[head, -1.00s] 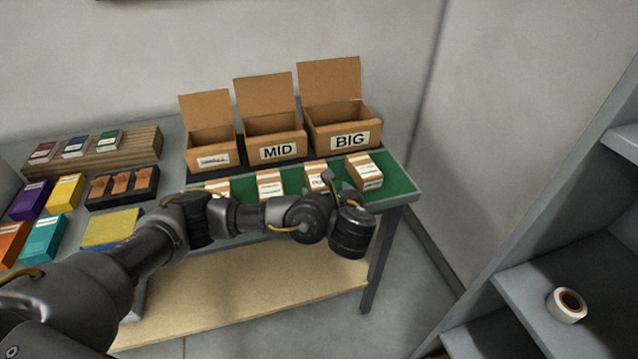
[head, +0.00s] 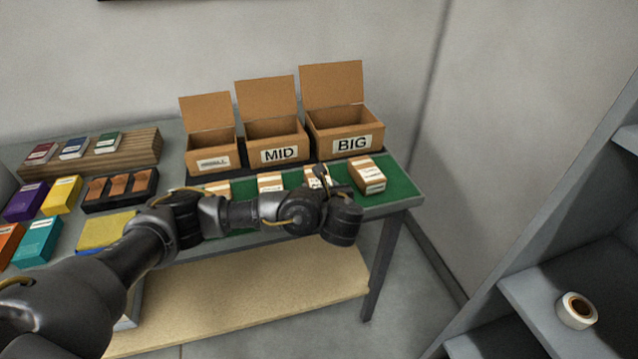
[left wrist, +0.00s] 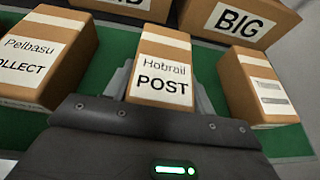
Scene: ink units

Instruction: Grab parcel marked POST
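The parcel marked POST (left wrist: 163,78) is a brown box with a white label reading "Hobrail POST". In the left wrist view it lies between the two fingers of my left gripper (left wrist: 160,90), which stand on either side of it. The fingers look open, close to its sides; firm contact does not show. In the head view the parcel (head: 314,171) is third from the left in the row on the green mat (head: 402,186), partly hidden by my left arm. My right gripper is not in view.
A parcel marked COLLECT (left wrist: 32,62) lies left of it and another parcel (left wrist: 258,92) right. Open cartons marked MID (head: 280,140) and BIG (head: 348,130) stand behind, beside a smaller carton (head: 211,150). A shelf with a tape roll (head: 576,310) is at right.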

